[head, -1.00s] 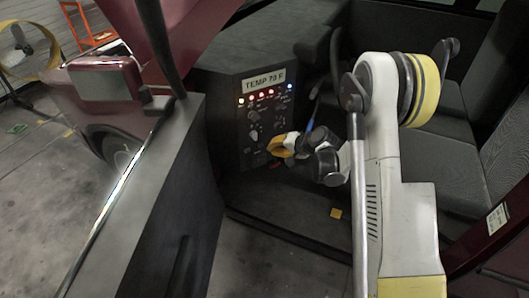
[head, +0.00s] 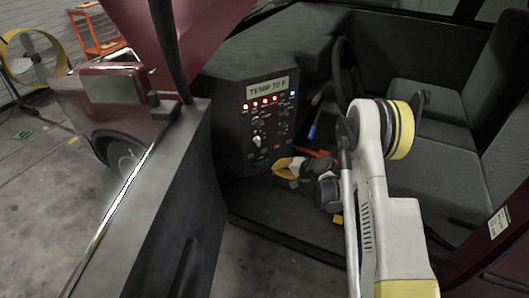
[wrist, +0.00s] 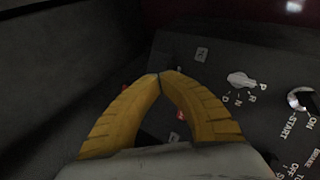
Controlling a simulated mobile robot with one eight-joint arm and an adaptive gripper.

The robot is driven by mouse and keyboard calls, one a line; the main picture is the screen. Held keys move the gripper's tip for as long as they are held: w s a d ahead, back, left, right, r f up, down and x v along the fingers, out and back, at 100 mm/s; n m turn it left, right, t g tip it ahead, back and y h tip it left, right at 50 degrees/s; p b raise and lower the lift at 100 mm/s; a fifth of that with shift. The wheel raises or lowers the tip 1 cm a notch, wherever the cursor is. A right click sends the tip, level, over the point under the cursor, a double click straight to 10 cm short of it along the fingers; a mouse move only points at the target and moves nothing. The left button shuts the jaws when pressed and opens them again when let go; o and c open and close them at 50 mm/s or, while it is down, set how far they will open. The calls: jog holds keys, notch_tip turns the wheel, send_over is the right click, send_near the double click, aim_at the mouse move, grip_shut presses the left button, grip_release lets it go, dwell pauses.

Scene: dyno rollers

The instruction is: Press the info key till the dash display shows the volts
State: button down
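The dash display (head: 267,88) at the top of the black dash panel (head: 232,140) reads TEMP, with what looks like 70 F, not volts. My gripper (head: 277,169) is in front of the panel's lower right edge, below the knobs. In the wrist view, its yellow fingertips (wrist: 160,76) meet, shut with nothing between them. A small square key with a pale mark (wrist: 201,54) is to the right of the tips; its label is too small to read. I cannot tell which key is info, or whether the tips touch the panel.
A gear selector knob (wrist: 241,80) and a start switch (wrist: 300,98) are to the right in the wrist view. A row of lit lamps (head: 266,101) is below the display. The open door (head: 165,190) is at left; seats (head: 455,140) are at right.

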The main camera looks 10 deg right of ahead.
send_near(262, 156)
jog(key=shift+s+f+x, duration=0.1)
jog(key=shift+x, duration=0.8)
jog(key=shift+s+f+x, duration=0.1)
jog(key=shift+s+x, duration=0.05)
jog(key=shift+x, duration=0.8)
jog(key=shift+s+f+x, duration=0.1)
jog(key=shift+x, duration=0.8)
jog(key=shift+w+a, duration=0.1)
jog(key=shift+a, duration=0.05)
jog(key=shift+w+a, duration=0.1)
jog(key=shift+w, duration=0.25)
jog(key=shift+w+a, duration=0.1)
jog(key=shift+w, duration=0.25)
jog(key=shift+s, duration=0.1)
jog(key=shift+s+d, duration=0.25)
jog(key=shift+s, duration=0.45)
jog(key=s, duration=0.1)
jog(key=s+d, duration=0.1)
jog(key=s, duration=0.2)
jog(key=shift+s+d, duration=0.35)
